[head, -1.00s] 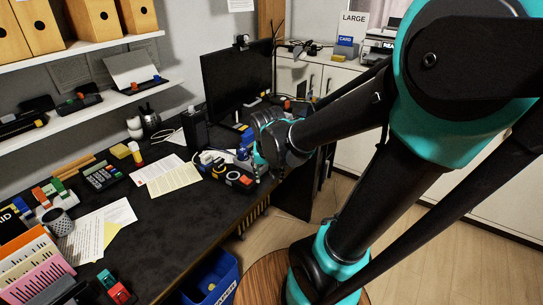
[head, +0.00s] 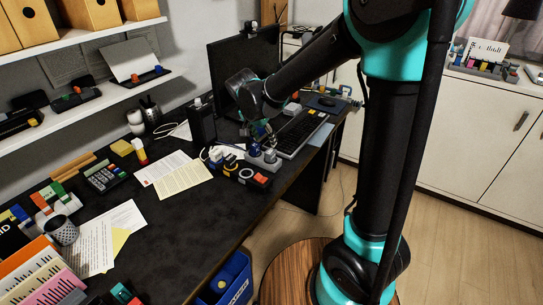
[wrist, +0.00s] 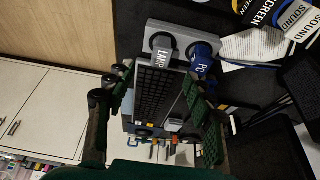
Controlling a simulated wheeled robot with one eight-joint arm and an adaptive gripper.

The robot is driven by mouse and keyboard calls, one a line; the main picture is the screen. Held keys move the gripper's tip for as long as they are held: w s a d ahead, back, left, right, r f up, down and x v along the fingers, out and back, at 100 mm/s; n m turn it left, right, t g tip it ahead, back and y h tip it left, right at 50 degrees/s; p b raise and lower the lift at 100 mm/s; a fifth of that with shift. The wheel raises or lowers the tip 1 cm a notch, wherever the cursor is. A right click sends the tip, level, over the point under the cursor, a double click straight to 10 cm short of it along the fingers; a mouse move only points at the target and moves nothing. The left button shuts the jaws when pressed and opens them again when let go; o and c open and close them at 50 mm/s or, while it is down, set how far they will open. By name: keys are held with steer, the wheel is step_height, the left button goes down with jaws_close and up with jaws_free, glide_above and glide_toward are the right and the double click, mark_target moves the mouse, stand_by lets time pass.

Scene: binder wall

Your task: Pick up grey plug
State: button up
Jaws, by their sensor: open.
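The grey plug (wrist: 163,47), lettered LAMP, stands in a light grey power strip (wrist: 182,27) in the wrist view. A blue plug (wrist: 203,58), lettered PC, stands beside it on the right. My gripper (wrist: 155,82) is open and empty, its dark fingers spread below the plugs in the picture; they appear apart from the grey plug. In the head view my gripper (head: 257,132) hangs over the desk just behind the strip and its plugs. There the grey plug (head: 270,156) is small and hard to make out.
A keyboard (head: 302,133) lies right of the strip, with the monitor (head: 245,70) behind. A black box with a red button (head: 261,179) and other small devices sit in front. Papers (head: 175,176) lie left. A blue bin (head: 231,281) stands below the desk edge.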

mark_target(270, 151)
steer(key=x, duration=0.5)
steer(key=shift+w+f, duration=0.15)
steer(key=shift+f, duration=0.1)
steer(key=shift+w+x, duration=0.2)
steer(key=shift+x, duration=1.1)
steer(key=shift+w+x, duration=0.2)
steer(key=shift+x, duration=1.1)
steer(key=shift+d+r, duration=0.1)
steer(key=shift+r, duration=0.05)
jaws_close()
